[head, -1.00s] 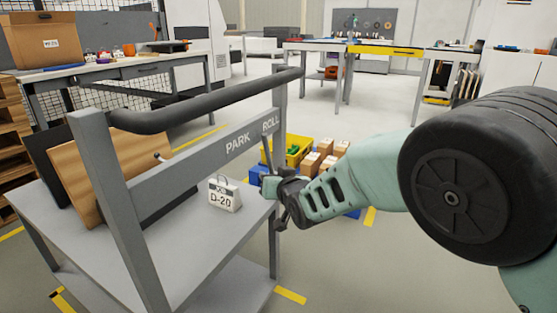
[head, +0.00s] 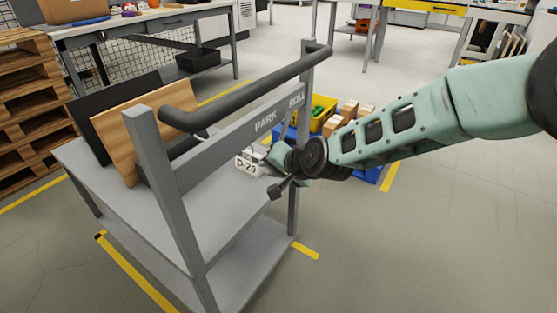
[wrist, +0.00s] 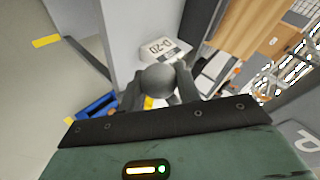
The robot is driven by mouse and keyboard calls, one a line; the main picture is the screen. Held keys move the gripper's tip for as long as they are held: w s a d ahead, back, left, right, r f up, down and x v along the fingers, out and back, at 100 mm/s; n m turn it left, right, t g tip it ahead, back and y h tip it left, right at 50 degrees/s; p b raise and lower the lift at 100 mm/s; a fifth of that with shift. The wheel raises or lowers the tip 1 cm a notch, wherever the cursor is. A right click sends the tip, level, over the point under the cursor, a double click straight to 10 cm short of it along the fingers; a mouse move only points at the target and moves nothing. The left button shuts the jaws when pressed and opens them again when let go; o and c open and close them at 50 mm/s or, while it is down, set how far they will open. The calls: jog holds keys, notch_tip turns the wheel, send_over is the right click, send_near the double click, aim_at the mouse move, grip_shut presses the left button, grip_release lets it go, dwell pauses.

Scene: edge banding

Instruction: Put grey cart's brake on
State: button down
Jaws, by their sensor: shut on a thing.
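The grey cart (head: 215,262) stands at left centre in the head view, with a dark push handle (head: 250,88) and a crossbar (head: 225,152) marked PARK and ROLL. My gripper (wrist: 158,92) is shut on the round grey knob (wrist: 158,77) of the brake lever, with one finger on each side in the wrist view. In the head view my gripper (head: 278,170) is at the crossbar, below the ROLL end and near the right post. It hides the lever there, so the lever's exact angle cannot be told.
A D-20 tag (head: 247,166) and boards (head: 118,135) are on the cart's top. A blue bin (head: 367,175), a yellow bin (head: 322,113) and cartons stand behind the gripper. Wooden pallets (head: 30,100) are at left. The floor at right is clear.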

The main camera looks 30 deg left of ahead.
jog(key=shift+s+r+m+g, duration=0.3)
jog(key=shift+s+r+g, duration=0.15)
jog(key=shift+s, duration=0.1)
jog(key=c, duration=1)
grip_release()
jog(key=shift+p, duration=0.3)
jog(key=p+v, duration=0.1)
jog(key=v, duration=1.6)
jog(key=shift+s+r, duration=0.1)
